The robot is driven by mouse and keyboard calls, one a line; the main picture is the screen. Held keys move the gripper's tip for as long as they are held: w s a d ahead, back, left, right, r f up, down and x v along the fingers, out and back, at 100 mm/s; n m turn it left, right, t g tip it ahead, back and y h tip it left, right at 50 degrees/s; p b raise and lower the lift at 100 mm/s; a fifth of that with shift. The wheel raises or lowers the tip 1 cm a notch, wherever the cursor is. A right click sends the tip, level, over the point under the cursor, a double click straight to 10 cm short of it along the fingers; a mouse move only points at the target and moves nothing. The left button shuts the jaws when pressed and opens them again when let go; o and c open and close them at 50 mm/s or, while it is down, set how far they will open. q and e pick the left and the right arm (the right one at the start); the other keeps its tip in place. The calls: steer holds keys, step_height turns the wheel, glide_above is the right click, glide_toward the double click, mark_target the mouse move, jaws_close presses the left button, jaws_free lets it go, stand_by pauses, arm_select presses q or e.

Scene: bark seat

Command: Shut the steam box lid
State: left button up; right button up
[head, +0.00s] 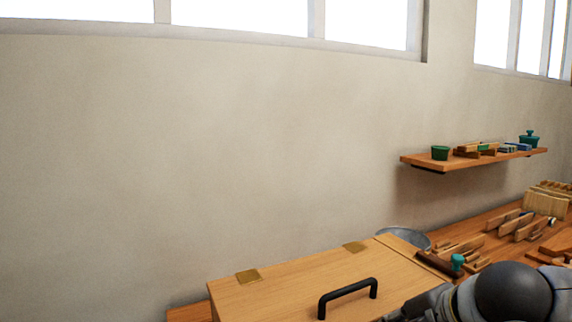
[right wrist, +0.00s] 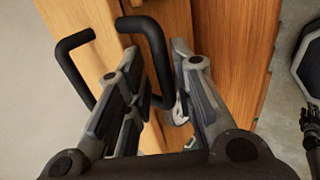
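The steam box lid (head: 300,274) is a pale wooden panel with brass hinge plates along its back edge. It lies about flat; its front edge is out of the head view, so I cannot tell whether a gap is left. A black handle (head: 347,291) stands on the lid. In the right wrist view two black bars show, a left one (right wrist: 74,62) and a right one (right wrist: 156,60). My right gripper (right wrist: 155,52) is open, with the right bar between its fingers. A small dark gripper-like part (right wrist: 312,130), perhaps my left gripper, shows at that view's right edge.
A bench (head: 502,222) with wooden pieces and a teal-topped tool (head: 457,262) lies right of the box. A metal basin (head: 405,237) stands behind it. A wall shelf (head: 475,158) holds green pots and small blocks. The wall left of the shelf is bare.

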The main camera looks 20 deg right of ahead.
stand_by(0.3)
steer(key=b+v, duration=0.1)
steer(key=v, duration=0.6)
stand_by(0.4)
stand_by(0.9)
